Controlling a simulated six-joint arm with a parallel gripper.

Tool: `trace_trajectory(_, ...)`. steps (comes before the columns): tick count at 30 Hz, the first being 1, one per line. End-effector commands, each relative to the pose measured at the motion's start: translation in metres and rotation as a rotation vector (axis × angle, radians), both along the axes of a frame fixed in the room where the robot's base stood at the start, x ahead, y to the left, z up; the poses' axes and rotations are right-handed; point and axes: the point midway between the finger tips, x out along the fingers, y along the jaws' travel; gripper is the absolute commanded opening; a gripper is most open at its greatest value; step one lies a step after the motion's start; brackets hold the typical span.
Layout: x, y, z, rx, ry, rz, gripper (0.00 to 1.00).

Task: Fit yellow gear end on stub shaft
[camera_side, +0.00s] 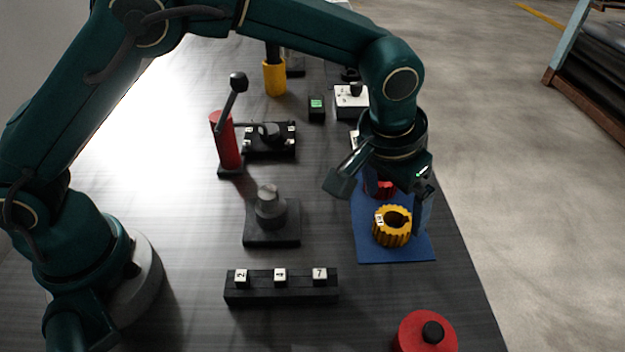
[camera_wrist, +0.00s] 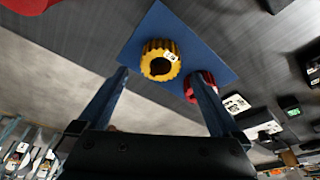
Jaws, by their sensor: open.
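The yellow gear (camera_side: 392,226) lies on a blue mat (camera_side: 395,252) with its bored face up and a small white label on it. It also shows in the wrist view (camera_wrist: 160,60). The stub shaft (camera_side: 269,205) is a grey stepped post upright on a dark square base, left of the mat, with nothing on it. My gripper (camera_side: 395,205) is above the mat, pointing down near the gear. In the wrist view my gripper (camera_wrist: 160,80) has its fingers spread wide with the gear showing between them, not gripped.
A red gear (camera_side: 380,188) sits behind the yellow one, partly hidden by my gripper. A black rack with numbered cubes (camera_side: 281,287) stands in front of the shaft. A red cylinder with a lever (camera_side: 226,140) stands behind it. A red knobbed part (camera_side: 426,333) is at the front right edge.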

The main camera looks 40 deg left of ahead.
Motion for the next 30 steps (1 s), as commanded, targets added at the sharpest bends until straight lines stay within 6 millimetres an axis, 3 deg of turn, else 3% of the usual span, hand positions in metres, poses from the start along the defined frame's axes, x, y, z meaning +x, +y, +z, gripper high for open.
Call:
trace_trajectory(9, 0.010, -0.001, -0.037, 0.001, 0.001, 0.001, 1.00)
trace_trajectory(20, 0.012, -0.002, -0.042, -0.001, -0.002, 0.001, 1.00)
trace_trajectory(27, 0.012, -0.001, -0.042, -0.001, -0.002, 0.001, 0.08)
trace_trajectory(28, 0.012, -0.001, -0.042, -0.001, -0.002, 0.001, 0.00)
trace_trajectory(30, 0.012, -0.002, -0.041, -0.002, -0.004, 0.002, 0.00)
